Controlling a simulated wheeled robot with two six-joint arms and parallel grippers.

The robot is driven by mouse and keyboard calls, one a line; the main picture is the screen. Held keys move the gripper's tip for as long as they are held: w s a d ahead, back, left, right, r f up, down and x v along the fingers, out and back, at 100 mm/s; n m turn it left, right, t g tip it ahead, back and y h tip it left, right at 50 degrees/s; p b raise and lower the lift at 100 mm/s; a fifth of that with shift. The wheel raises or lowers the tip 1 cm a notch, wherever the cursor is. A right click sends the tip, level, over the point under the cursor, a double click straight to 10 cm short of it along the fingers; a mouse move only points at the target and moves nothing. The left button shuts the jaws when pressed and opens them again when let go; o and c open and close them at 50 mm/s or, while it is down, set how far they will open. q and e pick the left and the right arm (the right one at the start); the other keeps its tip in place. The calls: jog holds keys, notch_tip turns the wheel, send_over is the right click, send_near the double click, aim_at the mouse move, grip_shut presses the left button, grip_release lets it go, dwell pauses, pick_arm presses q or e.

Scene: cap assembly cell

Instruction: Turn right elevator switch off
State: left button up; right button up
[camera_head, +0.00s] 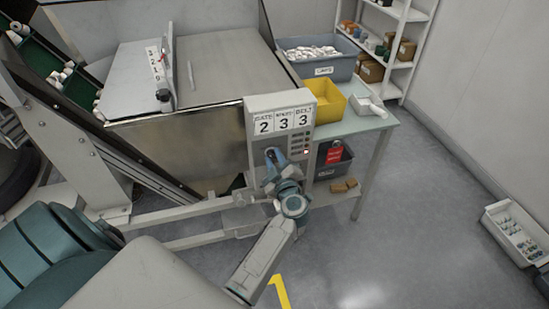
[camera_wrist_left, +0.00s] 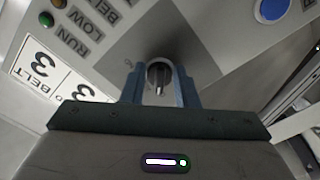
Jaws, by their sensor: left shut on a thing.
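The grey control box (camera_head: 254,107) stands at the front right of the machine, with number cards 2, 3 and 3 on its face. My left gripper (camera_head: 271,154) is at this panel below the cards, shut on the knob with one blue finger on each side, as the left wrist view (camera_wrist_left: 160,88) shows. In the head view the gripper hides the knob. Its switch label cannot be read. My right gripper is not in view.
A red lamp (camera_head: 306,152) is lit on the box; a green lamp (camera_wrist_left: 46,19) and a blue button (camera_wrist_left: 272,10) show up close. A side table (camera_head: 372,124) with a yellow bin (camera_head: 327,101) stands right of the box. The floor at right is mostly clear.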

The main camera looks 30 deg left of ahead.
pick_arm(q)
jog(key=shift+f, duration=0.1)
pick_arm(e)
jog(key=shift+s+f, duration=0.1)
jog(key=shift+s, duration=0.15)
pick_arm(q)
jog(key=o, duration=1)
